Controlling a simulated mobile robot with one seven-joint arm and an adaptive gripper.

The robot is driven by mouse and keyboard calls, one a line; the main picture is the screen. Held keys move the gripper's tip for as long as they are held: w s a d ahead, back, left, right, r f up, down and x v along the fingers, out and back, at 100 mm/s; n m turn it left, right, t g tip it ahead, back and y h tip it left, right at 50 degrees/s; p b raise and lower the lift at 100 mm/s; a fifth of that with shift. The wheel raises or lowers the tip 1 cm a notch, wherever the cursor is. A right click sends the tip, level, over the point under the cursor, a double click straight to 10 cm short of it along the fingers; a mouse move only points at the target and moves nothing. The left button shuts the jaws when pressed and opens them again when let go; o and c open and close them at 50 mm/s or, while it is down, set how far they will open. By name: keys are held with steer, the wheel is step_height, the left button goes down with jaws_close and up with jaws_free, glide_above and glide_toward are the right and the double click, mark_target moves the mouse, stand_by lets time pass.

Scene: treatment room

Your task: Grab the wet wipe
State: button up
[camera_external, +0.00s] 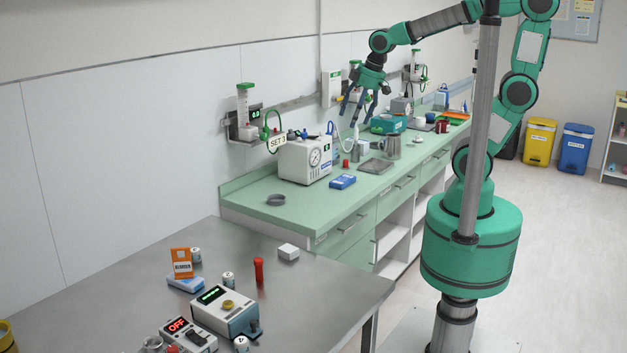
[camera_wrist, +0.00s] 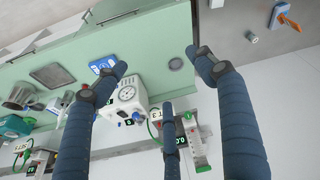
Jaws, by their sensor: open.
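A flat blue packet with a pale label (camera_external: 342,182), which may be the wet wipe, lies on the green counter in front of the white gauge box. It also shows in the wrist view (camera_wrist: 101,65), close to the left fingertip. I cannot read either label, so I cannot tell which is the wet wipe. My gripper (camera_external: 357,112) is open and empty, high above the counter near the wall. Its dark blue fingers (camera_wrist: 158,80) are spread wide in the wrist view.
The white gauge box (camera_external: 306,160) stands behind the counter packet. A grey tray (camera_external: 376,166) and a metal jug (camera_external: 393,147) are to its right. A dark ring (camera_external: 275,200) lies at the counter's near end. Wall-mounted devices (camera_external: 246,120) line the rail.

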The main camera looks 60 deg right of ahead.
steer(key=w+a+f+n+g, duration=0.1)
steer(key=w+a+f+n, duration=0.2)
steer(key=w+a+f, duration=0.4)
steer(key=n+g+p, duration=0.2)
steer(key=n+g, duration=0.1)
steer(key=n, duration=0.6)
glide_above(288, 248)
step_height(288, 248, down, 22)
steer(key=r, duration=0.1)
steer(key=shift+s+f+h, duration=0.1)
steer(key=shift+f+h, duration=0.15)
steer(key=shift+h, duration=0.15)
steer(key=shift+f+b, duration=0.75)
steer(key=shift+f, duration=3.5)
steer(key=shift+f, duration=0.15)
steer(key=shift+f+b, duration=0.45)
steer(key=shift+f, duration=2.05)
